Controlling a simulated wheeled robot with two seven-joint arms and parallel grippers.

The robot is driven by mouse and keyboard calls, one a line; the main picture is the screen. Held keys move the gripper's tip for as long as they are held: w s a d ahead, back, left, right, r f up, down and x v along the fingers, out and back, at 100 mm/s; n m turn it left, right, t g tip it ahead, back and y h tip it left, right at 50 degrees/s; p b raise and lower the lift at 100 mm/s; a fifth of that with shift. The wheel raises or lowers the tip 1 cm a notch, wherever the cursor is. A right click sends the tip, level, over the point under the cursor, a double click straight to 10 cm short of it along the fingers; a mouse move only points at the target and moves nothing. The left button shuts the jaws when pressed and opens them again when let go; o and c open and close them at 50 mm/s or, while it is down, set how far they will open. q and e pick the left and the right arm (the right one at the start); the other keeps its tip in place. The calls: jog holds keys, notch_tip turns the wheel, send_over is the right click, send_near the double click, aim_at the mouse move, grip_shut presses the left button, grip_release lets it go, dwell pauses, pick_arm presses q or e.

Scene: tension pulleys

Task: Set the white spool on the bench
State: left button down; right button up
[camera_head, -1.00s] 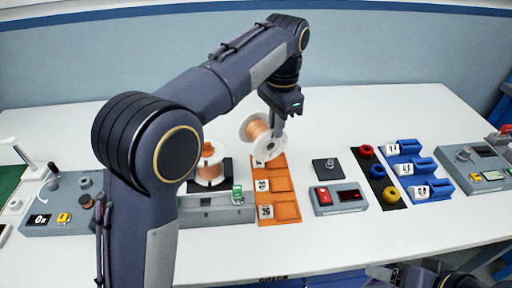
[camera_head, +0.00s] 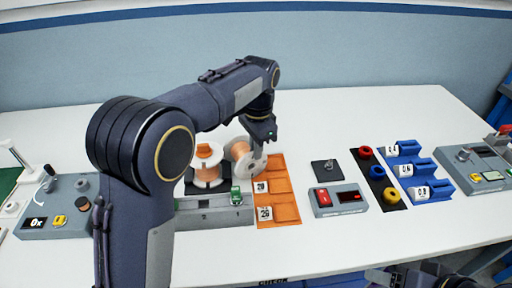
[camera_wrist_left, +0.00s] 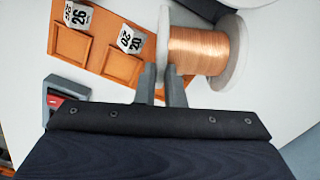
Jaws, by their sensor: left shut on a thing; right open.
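The white spool (camera_head: 239,152) with copper wire is tilted, just right of a second white spool (camera_head: 207,166) on the grey device. My left gripper (camera_head: 258,148) is shut on the near flange of the held spool. In the left wrist view the spool (camera_wrist_left: 205,50) lies across beyond the fingers (camera_wrist_left: 161,82), its flange at the fingertips. I cannot tell whether it touches the bench (camera_head: 322,118). My right gripper (camera_head: 405,279) shows only in part at the bottom edge, open and away from the spools.
An orange tray (camera_head: 280,188) with number tags is just right of the held spool. The grey device (camera_head: 215,214) is to its left. A grey box with a red switch (camera_head: 338,200) and blue holders (camera_head: 410,165) stand further right. The bench behind is clear.

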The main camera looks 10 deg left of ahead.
pick_arm(q)
jog(key=shift+f, duration=0.1)
jog(key=c, duration=1.5)
grip_release()
notch_tip(320, 180, up, 12)
jog(key=shift+w+d+r+p, duration=0.1)
jog(key=shift+d+p, duration=0.05)
jog(key=shift+p, duration=0.8)
